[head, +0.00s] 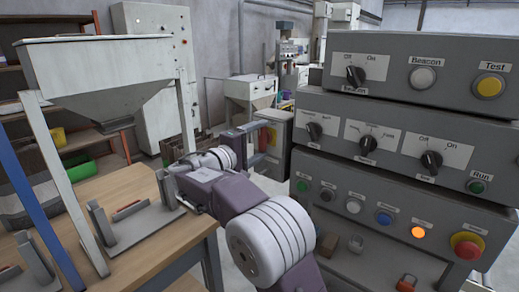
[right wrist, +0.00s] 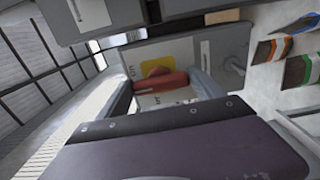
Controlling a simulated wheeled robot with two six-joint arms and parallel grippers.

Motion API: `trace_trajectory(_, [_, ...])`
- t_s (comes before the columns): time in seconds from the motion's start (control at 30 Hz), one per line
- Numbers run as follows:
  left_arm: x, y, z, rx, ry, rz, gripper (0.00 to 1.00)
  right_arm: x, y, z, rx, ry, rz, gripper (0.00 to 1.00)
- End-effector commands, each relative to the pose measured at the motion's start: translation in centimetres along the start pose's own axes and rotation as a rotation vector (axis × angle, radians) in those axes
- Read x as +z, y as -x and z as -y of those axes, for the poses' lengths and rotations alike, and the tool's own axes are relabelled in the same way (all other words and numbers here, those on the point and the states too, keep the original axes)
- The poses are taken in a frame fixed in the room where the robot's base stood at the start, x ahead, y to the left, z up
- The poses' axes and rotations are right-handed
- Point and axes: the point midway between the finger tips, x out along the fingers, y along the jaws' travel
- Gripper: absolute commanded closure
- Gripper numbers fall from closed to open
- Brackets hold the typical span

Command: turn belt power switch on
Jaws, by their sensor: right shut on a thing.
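The belt power switch shows in the right wrist view as a red handle (right wrist: 160,83) on a yellow plate (right wrist: 157,67), fixed to a grey box (right wrist: 205,50). The handle lies nearly level across that picture. My right gripper (right wrist: 165,84) is shut on the handle, with one grey finger on each side. In the head view my right gripper (head: 258,138) reaches to the small box (head: 277,120) behind the control panel; the handle itself is mostly hidden there. My left gripper is not in view.
A large grey control panel (head: 408,100) with knobs and lit buttons stands close on the right. A white hopper (head: 100,65) stands over a wooden table (head: 175,250) on the left. The passage between them is taken up by my right arm.

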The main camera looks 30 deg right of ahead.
Motion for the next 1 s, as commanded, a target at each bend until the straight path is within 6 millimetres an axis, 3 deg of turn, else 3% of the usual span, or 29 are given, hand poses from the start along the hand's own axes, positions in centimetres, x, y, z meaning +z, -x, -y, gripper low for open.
trace_trajectory(0.6, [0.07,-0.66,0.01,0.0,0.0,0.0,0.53,-0.01,0.01,0.15,-0.004,-0.04,0.001,0.64])
trace_trajectory(0.63, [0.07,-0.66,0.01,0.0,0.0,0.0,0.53,-0.01,0.01,0.15,-0.004,-0.04,0.001,0.21])
trace_trajectory(0.7, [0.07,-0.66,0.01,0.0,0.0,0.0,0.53,-0.01,0.01,0.14,-0.003,-0.04,0.001,0.02])
trace_trajectory(1.0, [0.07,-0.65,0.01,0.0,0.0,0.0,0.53,-0.02,0.08,0.07,-0.002,-0.038,0.0,0.02])
